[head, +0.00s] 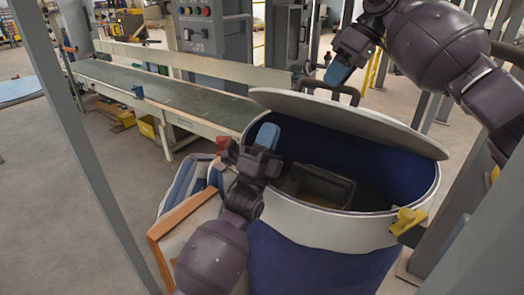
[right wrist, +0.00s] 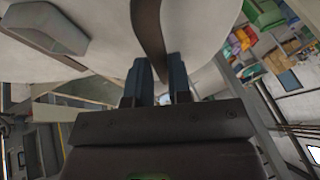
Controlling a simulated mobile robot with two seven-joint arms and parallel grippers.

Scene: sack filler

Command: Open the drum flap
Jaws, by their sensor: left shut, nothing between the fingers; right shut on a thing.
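The blue drum (head: 320,262) with a pale rim band stands at the right centre of the head view. Its pale grey flap (head: 345,122) is raised and tilted, leaving the front of the mouth uncovered. My right gripper (head: 338,72) is shut on the flap's dark handle (head: 350,92); in the right wrist view the dark handle bar (right wrist: 150,30) runs between the fingers, with the flap's pale surface (right wrist: 95,30) behind. My left gripper (head: 266,136) is shut and empty, at the drum's front left rim. The handle's grip point is partly hidden in the head view.
A dark open-topped bin (head: 318,187) sits inside the drum. A yellow clamp (head: 408,221) is on the right rim. Sacks (head: 188,182) and a wooden frame (head: 160,236) lie left of the drum. A conveyor (head: 165,92) runs behind; grey posts flank me.

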